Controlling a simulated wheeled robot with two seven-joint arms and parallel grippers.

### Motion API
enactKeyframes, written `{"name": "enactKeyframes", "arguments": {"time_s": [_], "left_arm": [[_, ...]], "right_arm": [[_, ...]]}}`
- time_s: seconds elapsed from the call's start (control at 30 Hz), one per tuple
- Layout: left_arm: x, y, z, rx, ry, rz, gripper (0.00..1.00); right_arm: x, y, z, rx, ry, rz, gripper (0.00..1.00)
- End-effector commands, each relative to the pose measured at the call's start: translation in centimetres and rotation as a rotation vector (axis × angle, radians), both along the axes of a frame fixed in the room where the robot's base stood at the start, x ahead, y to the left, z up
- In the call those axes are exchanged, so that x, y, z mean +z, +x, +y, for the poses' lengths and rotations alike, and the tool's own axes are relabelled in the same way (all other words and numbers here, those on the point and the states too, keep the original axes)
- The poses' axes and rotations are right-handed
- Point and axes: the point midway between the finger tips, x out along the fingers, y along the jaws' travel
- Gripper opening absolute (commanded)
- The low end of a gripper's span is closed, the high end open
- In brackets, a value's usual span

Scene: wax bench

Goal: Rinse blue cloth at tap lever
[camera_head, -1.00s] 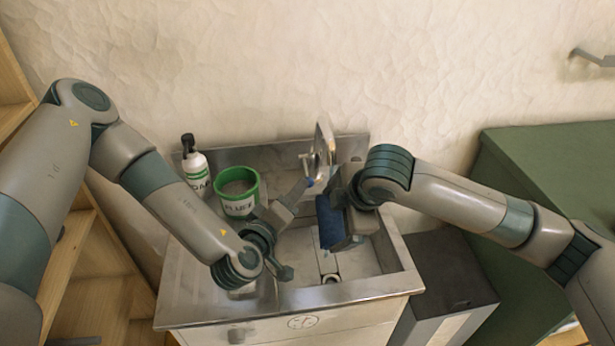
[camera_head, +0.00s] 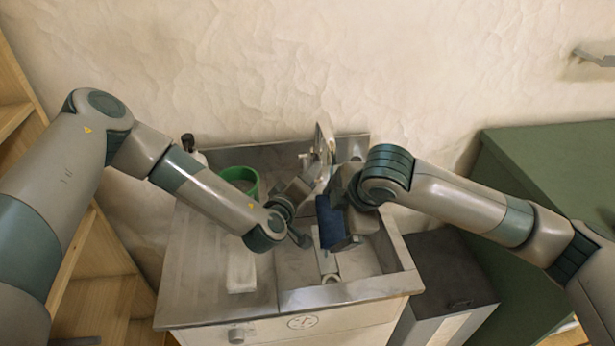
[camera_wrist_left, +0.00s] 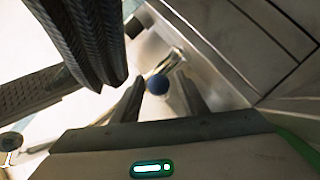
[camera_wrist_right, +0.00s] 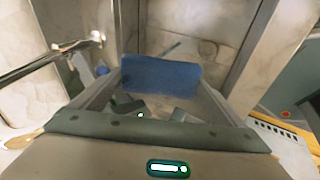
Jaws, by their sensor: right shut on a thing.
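The blue cloth (camera_head: 330,224) hangs from my right gripper (camera_wrist_right: 160,82) over the sink basin, below and in front of the tap (camera_head: 322,145). In the right wrist view the cloth (camera_wrist_right: 160,74) spans the two fingers. My left gripper (camera_wrist_left: 158,92) is open, with its fingers on either side of the tap lever's round blue knob (camera_wrist_left: 157,84). I cannot tell whether they touch it. The knob (camera_wrist_right: 102,70) also shows in the right wrist view. No running water is visible.
A green-rimmed bucket (camera_head: 240,175) and a dark-capped bottle (camera_head: 194,152) stand at the back left of the sink unit (camera_head: 200,300). A pale block (camera_head: 241,272) lies on its left top. A dark bin (camera_head: 440,270) and green cabinet (camera_head: 565,160) stand right.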

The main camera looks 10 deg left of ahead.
Motion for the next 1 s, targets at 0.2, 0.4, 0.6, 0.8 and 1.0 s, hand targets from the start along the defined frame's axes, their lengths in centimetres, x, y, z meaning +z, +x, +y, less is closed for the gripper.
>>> {"name": "enactKeyframes", "arguments": {"time_s": [0.2, 0.4, 0.6, 0.8, 1.0], "left_arm": [[0.02, -0.02, -0.01, 0.0, 0.0, 0.0, 0.09], [0.1, 0.0, 0.02, 0.0, -0.001, 0.004, 0.0], [0.61, -0.03, 0.0, 0.0, -0.022, 0.063, 0.0], [0.58, -0.06, -0.02, 0.0, -0.024, 0.071, 0.0], [0.58, -0.06, -0.01, 0.0, -0.023, 0.071, 0.4]], "right_arm": [[0.02, 0.0, 0.01, 0.0, 0.0, 0.0, 0.71], [0.02, 0.0, 0.01, 0.0, 0.0, 0.0, 0.71], [0.01, 0.01, 0.01, 0.0, 0.0, 0.0, 0.71], [0.02, 0.0, 0.01, 0.0, 0.0, 0.0, 0.71], [0.02, 0.0, 0.01, 0.0, 0.0, 0.0, 0.71]]}}
